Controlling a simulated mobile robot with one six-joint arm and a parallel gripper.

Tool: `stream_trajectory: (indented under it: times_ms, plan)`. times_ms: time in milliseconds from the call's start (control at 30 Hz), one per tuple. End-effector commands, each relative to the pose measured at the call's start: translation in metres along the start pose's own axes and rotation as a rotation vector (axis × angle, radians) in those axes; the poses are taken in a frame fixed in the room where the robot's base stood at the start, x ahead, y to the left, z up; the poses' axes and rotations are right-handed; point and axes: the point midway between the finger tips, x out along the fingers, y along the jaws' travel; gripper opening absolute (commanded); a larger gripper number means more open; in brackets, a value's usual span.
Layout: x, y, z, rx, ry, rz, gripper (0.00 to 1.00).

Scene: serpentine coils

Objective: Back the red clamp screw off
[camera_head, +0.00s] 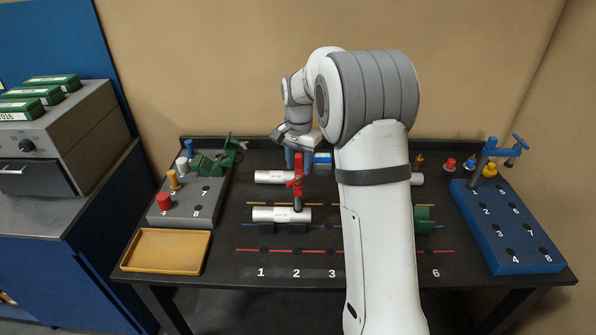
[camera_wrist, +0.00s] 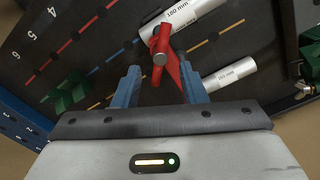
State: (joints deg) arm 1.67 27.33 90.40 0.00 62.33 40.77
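The red clamp (camera_head: 297,187) stands upright at the front white cylinder (camera_head: 270,214) on the black table. In the wrist view the red clamp (camera_wrist: 163,40) shows from above, with a grey round screw end (camera_wrist: 160,59) and a short red handle. My gripper (camera_head: 297,158) is above and behind the clamp in the head view. In the wrist view my gripper (camera_wrist: 161,72) has its two blue fingers apart, with nothing held. The screw end appears between and just beyond the fingertips; I see no contact. My arm hides part of the table.
Another white cylinder (camera_head: 268,176) lies behind. A grey block (camera_head: 182,213) with pegs and a green clamp, and a yellow tray (camera_head: 165,252), are at left. A blue numbered block (camera_head: 512,240) with a blue clamp (camera_head: 489,150) is at right. The table's front strip is clear.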

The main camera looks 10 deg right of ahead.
Motion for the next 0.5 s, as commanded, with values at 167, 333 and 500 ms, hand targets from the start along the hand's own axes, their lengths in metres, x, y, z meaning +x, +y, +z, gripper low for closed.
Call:
stream_trajectory:
  times_ms: [167, 333, 500]
  plan:
    - [0.025, 0.0, 0.001, -0.001, -0.002, 0.002, 0.38]
    - [0.038, 0.0, 0.001, -0.002, 0.0, 0.0, 0.38]
    - [0.04, 0.0, 0.001, -0.002, 0.001, -0.001, 0.38]
